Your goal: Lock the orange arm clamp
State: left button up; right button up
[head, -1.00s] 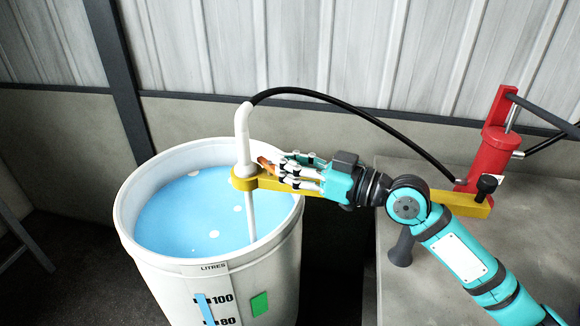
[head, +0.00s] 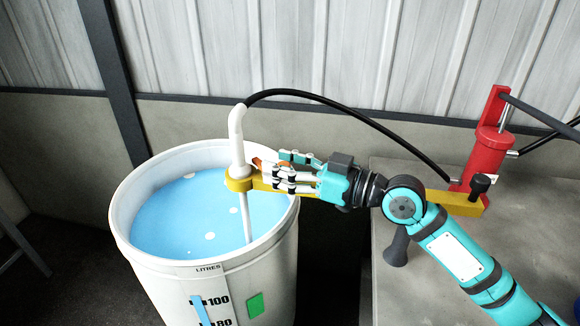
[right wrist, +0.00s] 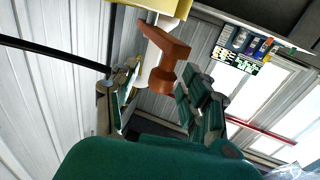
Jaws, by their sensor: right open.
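The orange arm clamp (head: 257,163) is a small lever on the yellow arm (head: 238,183), beside the white pipe (head: 237,140) that stands in the bucket. My right gripper (head: 268,177) is at the clamp, its fingers pointing left along the yellow arm and partly hiding the lever. In the right wrist view the orange clamp (right wrist: 162,68) shows ahead, between the two finger sides of my open right gripper (right wrist: 157,100); a gap shows on its right side, and I cannot tell whether the left fingers touch it. My left gripper is not in view.
A white bucket (head: 185,277) of blue liquid stands below the clamp. A red pump-like column (head: 487,155) and a black knob (head: 481,183) are at the right, above a grey block (head: 520,225). A black hose (head: 345,105) arches behind my right arm.

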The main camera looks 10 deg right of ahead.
jog(key=v, duration=1.2)
